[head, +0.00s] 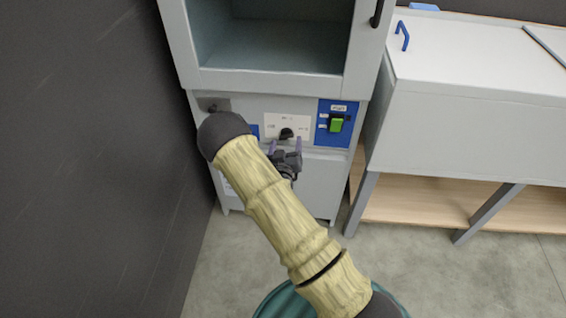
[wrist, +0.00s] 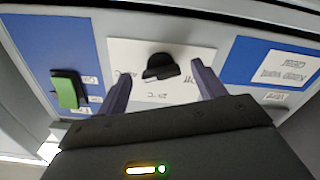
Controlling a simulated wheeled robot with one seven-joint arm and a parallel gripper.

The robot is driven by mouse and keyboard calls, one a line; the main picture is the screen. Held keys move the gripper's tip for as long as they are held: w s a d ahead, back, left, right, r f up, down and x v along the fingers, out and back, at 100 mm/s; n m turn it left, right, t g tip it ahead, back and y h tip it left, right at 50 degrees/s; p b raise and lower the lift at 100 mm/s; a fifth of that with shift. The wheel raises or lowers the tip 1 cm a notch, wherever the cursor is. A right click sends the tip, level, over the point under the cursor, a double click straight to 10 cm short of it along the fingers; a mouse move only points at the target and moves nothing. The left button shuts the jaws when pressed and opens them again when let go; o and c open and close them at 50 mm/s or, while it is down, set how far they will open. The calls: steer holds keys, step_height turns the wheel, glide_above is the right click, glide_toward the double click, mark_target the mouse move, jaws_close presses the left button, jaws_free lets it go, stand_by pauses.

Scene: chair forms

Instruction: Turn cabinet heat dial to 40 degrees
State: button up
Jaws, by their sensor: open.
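The heat dial is a black knob (head: 286,134) on a white label plate in the cabinet's front panel. It also shows in the wrist view (wrist: 160,67), between the fingers. The cabinet (head: 268,82) is grey-white with an open-looking upper chamber. My gripper (head: 285,146) is in front of the panel; in the wrist view (wrist: 159,80) its two purple-grey fingers stand apart, one on each side of the knob. I cannot tell whether either finger touches it. The plate's lettering is too small and blurred to read, so the dial's setting is unclear.
A green switch (head: 336,125) sits on a blue panel right of the dial. A dark wall (head: 90,130) stands close on the left. A white bin-like box (head: 470,120) on a wooden-shelved stand is at the right. Grey floor (head: 450,275) lies open in front.

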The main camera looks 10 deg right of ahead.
steer(key=p+v, duration=0.1)
steer(key=v, duration=1.6)
steer(key=shift+p, duration=0.3)
steer(key=s+d+r+g+y+p, duration=0.1)
steer(key=s+d+r+g+y, duration=0.2)
steer(key=s+r+g, duration=0.4)
steer(key=s+d+r+g+y, duration=0.3)
steer(key=s+r+g, duration=0.2)
steer(key=r+g, duration=0.35)
step_height(320, 180, up, 29)
steer(key=p, duration=2.8)
steer(key=shift+a+t, duration=0.2)
steer(key=shift+t, duration=0.25)
